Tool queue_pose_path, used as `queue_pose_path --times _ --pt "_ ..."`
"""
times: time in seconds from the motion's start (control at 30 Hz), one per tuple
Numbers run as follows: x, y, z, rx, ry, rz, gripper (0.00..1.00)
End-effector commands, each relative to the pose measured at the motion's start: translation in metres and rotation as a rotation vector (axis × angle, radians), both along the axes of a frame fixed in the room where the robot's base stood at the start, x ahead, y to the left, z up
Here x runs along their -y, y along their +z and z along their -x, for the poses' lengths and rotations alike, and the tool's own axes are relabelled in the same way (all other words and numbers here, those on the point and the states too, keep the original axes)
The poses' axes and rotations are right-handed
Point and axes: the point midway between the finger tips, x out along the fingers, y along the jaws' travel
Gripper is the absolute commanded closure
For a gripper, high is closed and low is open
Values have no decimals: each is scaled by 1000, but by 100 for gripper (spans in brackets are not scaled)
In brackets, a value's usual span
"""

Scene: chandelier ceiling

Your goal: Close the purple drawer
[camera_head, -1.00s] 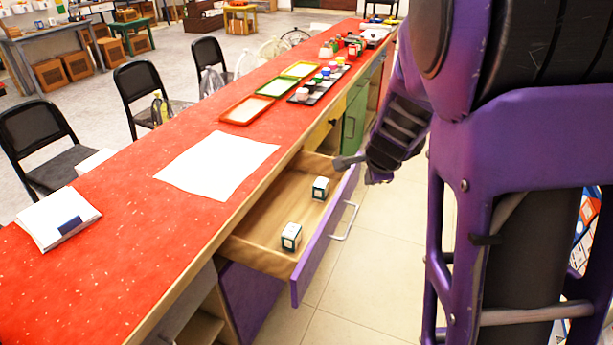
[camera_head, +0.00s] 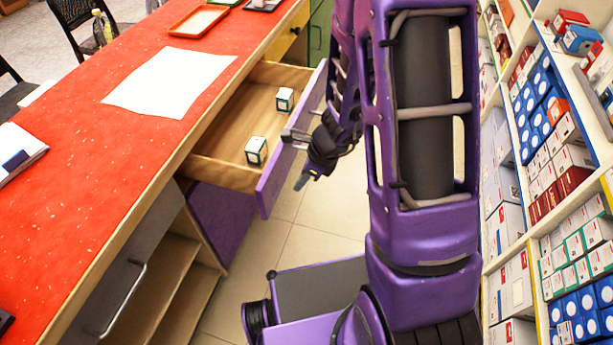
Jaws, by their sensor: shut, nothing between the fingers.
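The purple drawer (camera_head: 270,190) is pulled out from under the red counter. Its purple front faces right, and its wooden inside is in plain view. Two small white boxes lie in it, one near the back (camera_head: 284,99) and one nearer (camera_head: 256,151). A grey handle (camera_head: 295,136) shows on the front, partly covered by my arm. My gripper (camera_head: 304,180) is shut and empty, just outside the drawer front on its right, pointing down and left. I cannot tell whether it touches the front.
The red counter (camera_head: 90,190) runs along the left, with a white sheet (camera_head: 170,82) and trays on it. A grey door with a handle (camera_head: 135,270) and open shelves are below. Shelves of boxes (camera_head: 560,170) stand close on the right. Tiled floor (camera_head: 300,245) lies between.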

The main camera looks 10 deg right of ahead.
Motion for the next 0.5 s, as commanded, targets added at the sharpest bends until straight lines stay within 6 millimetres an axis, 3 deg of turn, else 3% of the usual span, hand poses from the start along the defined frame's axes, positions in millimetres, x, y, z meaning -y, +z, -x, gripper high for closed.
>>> queue_pose_path --times 0.03,0.1,0.3,0.5 --pt "-4 -17 -2 -2 -1 0 100" --pt "-8 -29 -5 -2 1 0 100" --pt "-33 -22 -19 1 4 2 100" --pt "-42 -23 -25 1 0 2 100"
